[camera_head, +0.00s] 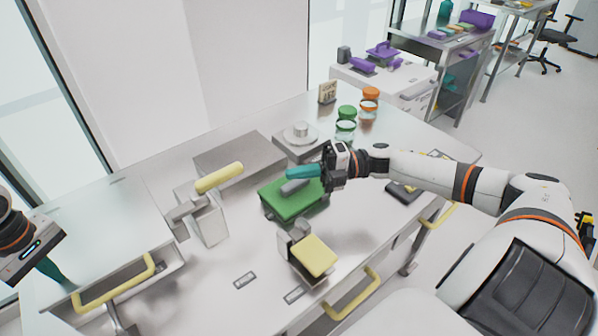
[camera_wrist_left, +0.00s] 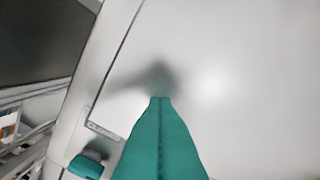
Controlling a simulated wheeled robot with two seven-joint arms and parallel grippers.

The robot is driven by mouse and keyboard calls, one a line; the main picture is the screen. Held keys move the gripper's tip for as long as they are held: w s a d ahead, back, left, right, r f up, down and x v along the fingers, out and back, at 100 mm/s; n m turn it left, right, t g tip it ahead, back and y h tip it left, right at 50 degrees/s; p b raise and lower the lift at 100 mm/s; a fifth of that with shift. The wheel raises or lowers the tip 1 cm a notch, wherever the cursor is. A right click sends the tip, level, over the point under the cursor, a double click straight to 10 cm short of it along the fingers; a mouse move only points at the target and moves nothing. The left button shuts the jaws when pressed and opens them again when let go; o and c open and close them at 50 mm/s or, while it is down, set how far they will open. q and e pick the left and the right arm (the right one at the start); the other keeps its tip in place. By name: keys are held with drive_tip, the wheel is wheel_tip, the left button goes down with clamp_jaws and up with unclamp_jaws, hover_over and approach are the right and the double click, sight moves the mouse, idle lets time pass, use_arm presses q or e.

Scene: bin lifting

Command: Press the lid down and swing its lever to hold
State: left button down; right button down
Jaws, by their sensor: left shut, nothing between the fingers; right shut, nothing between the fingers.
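A green lid-like slab (camera_head: 291,205) sits on a box at the middle of the bench. A grey lever-like piece (camera_head: 295,187) lies across its top. My right gripper (camera_head: 291,172) reaches in from the right, its teal fingers shut and empty above the slab's far part, close to the grey piece; I cannot tell whether they touch. My left gripper (camera_head: 50,270) is at the far left, over the bench's left end, well away from the slab. In the left wrist view its teal fingers (camera_wrist_left: 160,98) are shut and empty, pointing at a plain pale surface.
Left of the slab stands a metal fixture (camera_head: 208,222) with a yellow handle (camera_head: 219,178). A yellow-topped block (camera_head: 316,256) stands in front.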

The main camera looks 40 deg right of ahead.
use_arm(q)
drive_tip(key=shift+s+f, duration=0.1)
drive_tip(key=shift+f, duration=0.15)
drive_tip(key=shift+w+r+p, duration=0.25)
drive_tip(key=shift+r+p, duration=0.25)
drive_tip(key=shift+r, duration=0.55)
drive_tip(key=shift+r+p, duration=1)
drive_tip(key=shift+r, duration=1.6)
drive_tip(key=shift+r, duration=0.1)
wheel_tip(320, 180, up, 12)
drive_tip(key=b, duration=0.2)
drive_tip(key=shift+b, duration=0.3)
